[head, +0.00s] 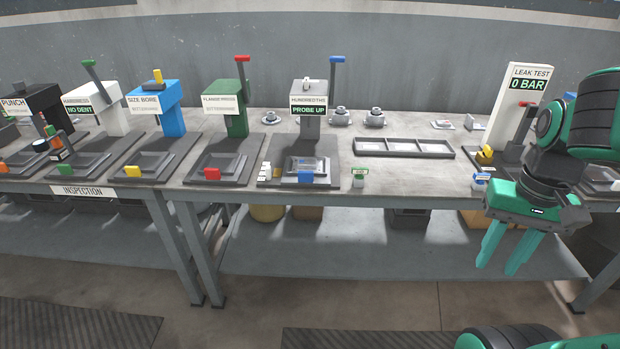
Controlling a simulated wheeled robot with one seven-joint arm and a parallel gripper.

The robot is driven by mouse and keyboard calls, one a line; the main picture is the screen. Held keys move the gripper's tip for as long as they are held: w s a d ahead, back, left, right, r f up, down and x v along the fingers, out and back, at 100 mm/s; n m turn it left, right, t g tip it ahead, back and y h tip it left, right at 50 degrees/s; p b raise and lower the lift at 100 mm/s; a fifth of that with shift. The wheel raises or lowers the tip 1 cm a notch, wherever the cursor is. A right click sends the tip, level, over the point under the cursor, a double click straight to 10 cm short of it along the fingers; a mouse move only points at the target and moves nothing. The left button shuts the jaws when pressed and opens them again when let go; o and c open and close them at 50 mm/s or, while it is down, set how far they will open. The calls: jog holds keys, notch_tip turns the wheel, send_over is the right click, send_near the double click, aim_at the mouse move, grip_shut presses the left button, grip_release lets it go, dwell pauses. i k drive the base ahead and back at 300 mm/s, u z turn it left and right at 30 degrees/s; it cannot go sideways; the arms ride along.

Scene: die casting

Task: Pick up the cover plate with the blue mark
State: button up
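My gripper (498,268) hangs at the right, in front of the bench's front edge. Its two green fingers point down, stand apart and hold nothing. A flat light plate (305,163) lies in the fixture of the station labelled "PROBE UP", behind a blue block. A small flat plate (443,124) lies on the bench near the back, right of centre, with another small pale piece (473,122) beside it. These are too small for me to tell which is a cover plate or whether one bears a blue mark. My gripper touches none of them.
A grey divided tray (448,149) sits mid-bench. The leak test stand (525,85) reading "0 BAR" is near my arm. Several lever stations line the left. Bare bench shows in front of the tray.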

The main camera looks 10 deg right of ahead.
aim_at(301, 164)
jog(key=u, duration=0.15)
jog(key=i, duration=1.1)
